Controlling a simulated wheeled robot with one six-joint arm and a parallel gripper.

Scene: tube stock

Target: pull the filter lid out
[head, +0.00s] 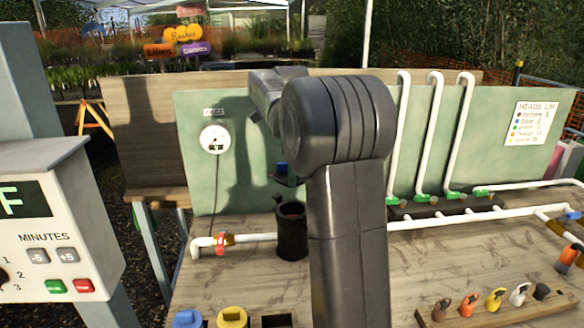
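The filter housing (291,243) is an upright black cylinder on the wooden bench, joined to a white pipe on its left. Its round top shows a dark reddish inside, partly cut off by my arm. A small dark piece with a blue part (281,168) shows above the housing, apart from its rim. I cannot tell whether this is the filter lid or part of my gripper. My grey arm crosses the middle of the picture and hides the area just right of the housing. My gripper's fingers cannot be made out.
A red valve (220,243) sits on the pipe left of the housing. A round gauge (214,139) hangs on the green panel. A blue cap (187,318) and a yellow cap (233,317) stand at the front beside a dark square slot (279,321). White pipes and coloured fittings fill the right side.

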